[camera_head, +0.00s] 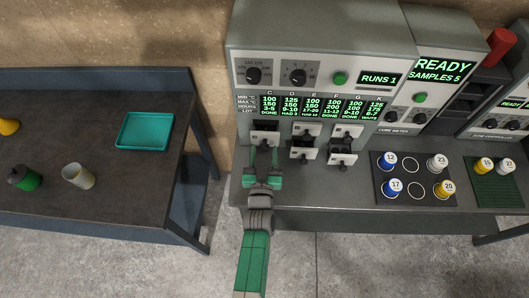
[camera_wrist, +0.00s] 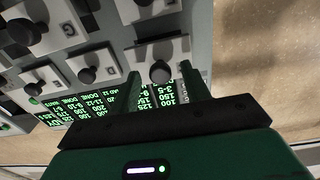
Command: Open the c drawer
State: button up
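The C drawer (camera_head: 265,133) is a small pale front with a dark knob, under the C column of the machine's display. It looks closed. In the wrist view, which is turned over, the drawer front (camera_wrist: 165,49) shows with its round dark knob (camera_wrist: 160,72). My gripper (camera_head: 264,152) is in front of this drawer, fingers pointing at it. In the wrist view my gripper (camera_wrist: 161,73) is open, with a finger on each side of the knob and a gap to both. Whether the fingertips reach fully past the knob, I cannot tell.
Other knobbed drawers sit close by, such as one upper drawer (camera_head: 304,134) and one lower drawer (camera_head: 341,158). A black mat (camera_head: 400,192) with numbered cups lies right on the bench. A separate table (camera_head: 90,130) at left holds a teal tray (camera_head: 145,131) and several cups.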

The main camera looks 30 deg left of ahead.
jog(key=p+v, duration=0.5)
jog(key=v, duration=0.2)
jog(key=shift+s+d, duration=0.2)
jog(key=shift+s, duration=0.15)
